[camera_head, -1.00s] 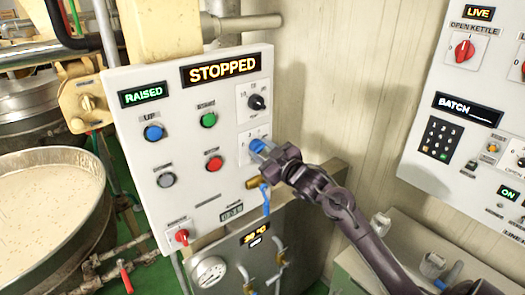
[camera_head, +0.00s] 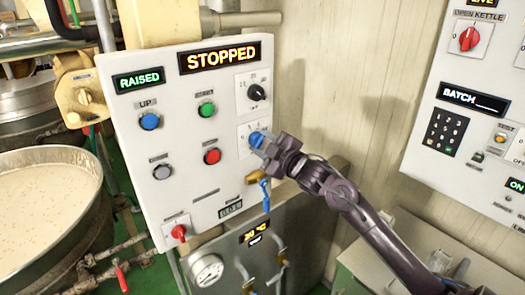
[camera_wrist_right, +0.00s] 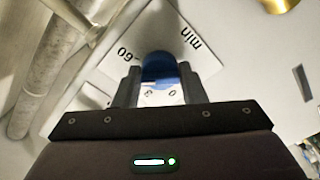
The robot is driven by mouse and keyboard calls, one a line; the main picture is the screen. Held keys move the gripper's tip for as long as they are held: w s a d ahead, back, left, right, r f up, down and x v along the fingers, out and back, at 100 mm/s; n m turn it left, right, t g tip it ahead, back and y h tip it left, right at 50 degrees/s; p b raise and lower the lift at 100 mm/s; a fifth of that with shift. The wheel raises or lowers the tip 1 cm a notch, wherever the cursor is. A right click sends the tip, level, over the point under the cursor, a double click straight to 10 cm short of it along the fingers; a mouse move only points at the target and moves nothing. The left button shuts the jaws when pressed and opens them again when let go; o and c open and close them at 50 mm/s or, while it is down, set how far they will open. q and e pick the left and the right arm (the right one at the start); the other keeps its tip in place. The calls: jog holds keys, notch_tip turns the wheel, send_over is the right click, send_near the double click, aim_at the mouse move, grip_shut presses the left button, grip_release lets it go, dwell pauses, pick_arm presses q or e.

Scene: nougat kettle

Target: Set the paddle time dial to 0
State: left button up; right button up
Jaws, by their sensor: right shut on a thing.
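The paddle time dial is a blue knob (camera_head: 257,139) on a white scale plate (camera_head: 243,150) at the right side of the panel, below a black knob. My right gripper (camera_head: 264,143) is at the knob, and its fingers hide part of it. In the right wrist view the right gripper (camera_wrist_right: 158,88) has its two fingers on either side of the blue knob (camera_wrist_right: 158,67), shut on it. The plate there shows "min", "60" and a "0" near the right finger. The knob's pointer mark is hidden. My left gripper is not in view.
The white panel (camera_head: 185,190) also carries a black knob (camera_head: 257,92), a green button (camera_head: 206,110), a red button (camera_head: 212,156) and a "STOPPED" display (camera_head: 219,58). A blue-handled valve (camera_head: 265,190) is just below my gripper. The kettle (camera_head: 50,155) stands at left.

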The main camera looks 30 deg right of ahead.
jog(key=shift+f+n+b, duration=0.25)
jog(key=shift+n+b, duration=0.5)
jog(key=shift+n, duration=0.25)
jog(key=n+b, duration=1.1)
jog(key=b, duration=0.1)
jog(key=shift+n, duration=0.4)
jog(key=n+b, duration=0.2)
jog(key=n, duration=0.1)
jog(key=shift+r+n+b, duration=0.1)
jog(key=shift+n+b, duration=0.2)
jog(key=shift+b, duration=0.1)
jog(key=shift+n+b, duration=0.75)
jog(key=shift+n, duration=1.25)
jog(key=o, duration=1)
jog(key=shift+r, duration=0.15)
